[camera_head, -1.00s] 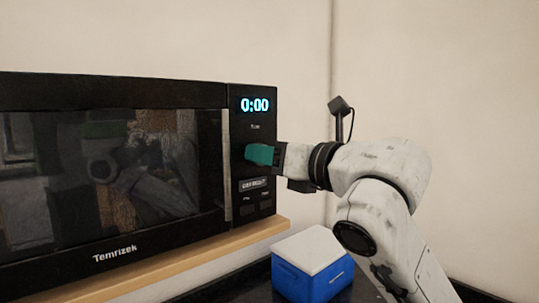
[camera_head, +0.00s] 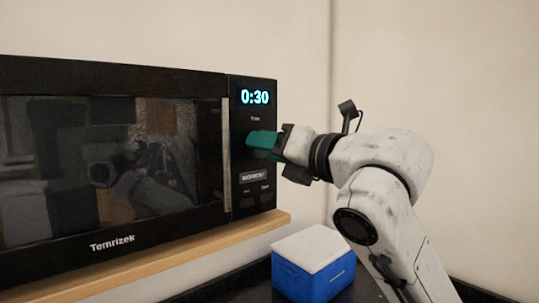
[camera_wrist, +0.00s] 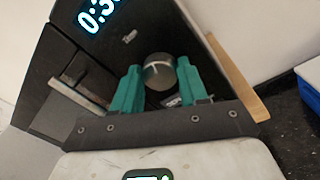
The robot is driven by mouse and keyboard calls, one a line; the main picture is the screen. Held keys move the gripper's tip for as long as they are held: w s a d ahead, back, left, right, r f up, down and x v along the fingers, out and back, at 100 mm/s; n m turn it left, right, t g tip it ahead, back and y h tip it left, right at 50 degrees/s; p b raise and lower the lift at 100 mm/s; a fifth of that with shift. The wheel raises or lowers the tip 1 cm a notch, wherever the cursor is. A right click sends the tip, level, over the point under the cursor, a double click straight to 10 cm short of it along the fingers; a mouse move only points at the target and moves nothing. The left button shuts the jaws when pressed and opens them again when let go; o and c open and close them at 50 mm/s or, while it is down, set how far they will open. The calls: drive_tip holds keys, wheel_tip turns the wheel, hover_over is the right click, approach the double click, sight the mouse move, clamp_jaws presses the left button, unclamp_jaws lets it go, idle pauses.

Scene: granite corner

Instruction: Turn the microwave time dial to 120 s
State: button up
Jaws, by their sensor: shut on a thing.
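The black microwave (camera_head: 110,75) stands on a wooden shelf at the left in the head view, its door closed. Its display (camera_head: 255,97) reads 0:30. My gripper (camera_head: 262,141), with teal fingers, is at the control panel below the "Time" label. In the head view the fingers hide the dial. In the wrist view the round metal dial (camera_wrist: 159,70) sits between the two fingertips of my gripper (camera_wrist: 157,82), which is shut on it. The panel looks tilted in that view, with the display (camera_wrist: 100,14) partly cut off at the top.
The wooden shelf (camera_head: 150,262) runs under the microwave. A blue box with a white lid (camera_head: 313,270) stands on the dark counter below, under my arm. Buttons (camera_head: 254,177) lie on the panel below the dial. Plain walls stand behind.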

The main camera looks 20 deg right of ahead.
drive_tip(key=m, duration=0.7)
drive_tip(key=m+h, duration=0.1)
drive_tip(key=m, duration=0.6)
drive_tip(key=m+t, duration=0.1)
drive_tip(key=m, duration=0.5)
drive_tip(key=shift+f+m+h, duration=0.3)
drive_tip(key=shift+f+m, duration=0.1)
drive_tip(key=shift+m, duration=0.3)
drive_tip(key=o, duration=1)
drive_tip(key=shift+o, duration=0.2)
drive_tip(key=shift+s, duration=0.1)
drive_tip(key=b+v, duration=0.2)
drive_tip(key=v, duration=0.8)
drive_tip(key=shift+s, duration=0.35)
drive_tip(key=shift+f, duration=0.1)
